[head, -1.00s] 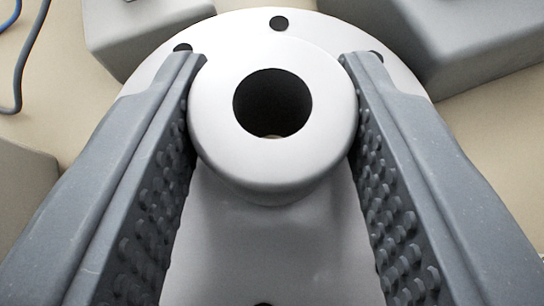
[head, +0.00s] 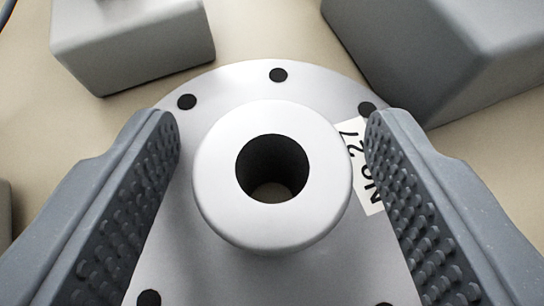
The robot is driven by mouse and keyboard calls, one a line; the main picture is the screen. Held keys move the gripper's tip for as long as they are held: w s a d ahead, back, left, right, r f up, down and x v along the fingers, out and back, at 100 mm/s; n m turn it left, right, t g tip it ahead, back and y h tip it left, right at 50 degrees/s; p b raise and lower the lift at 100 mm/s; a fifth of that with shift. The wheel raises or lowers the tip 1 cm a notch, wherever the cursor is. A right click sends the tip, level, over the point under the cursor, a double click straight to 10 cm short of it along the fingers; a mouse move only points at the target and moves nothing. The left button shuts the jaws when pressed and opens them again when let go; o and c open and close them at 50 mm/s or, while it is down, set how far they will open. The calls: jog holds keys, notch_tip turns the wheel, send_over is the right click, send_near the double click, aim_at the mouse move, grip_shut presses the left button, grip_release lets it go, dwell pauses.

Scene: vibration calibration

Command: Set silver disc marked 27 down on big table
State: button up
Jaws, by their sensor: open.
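The silver disc marked 27 (head: 225,85) lies flat on the beige table top (head: 265,30), in the middle of the head view. It has a raised round hub (head: 225,160) with a central hole and several dark holes around its flange. A white label (head: 374,190) with "27" shows on its right side, partly hidden by the right finger. My gripper (head: 272,140) is open, its studded fingers on either side of the hub with a gap on both sides. The near part of the disc runs out of the picture.
A grey block (head: 140,45) stands at the upper left and a larger grey block (head: 440,55) at the upper right, both close behind the disc. Bare table shows between them. Part of a dark cable (head: 6,10) shows at the top left corner.

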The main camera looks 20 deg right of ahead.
jog(key=p+v, duration=0.2)
jog(key=v, duration=1)
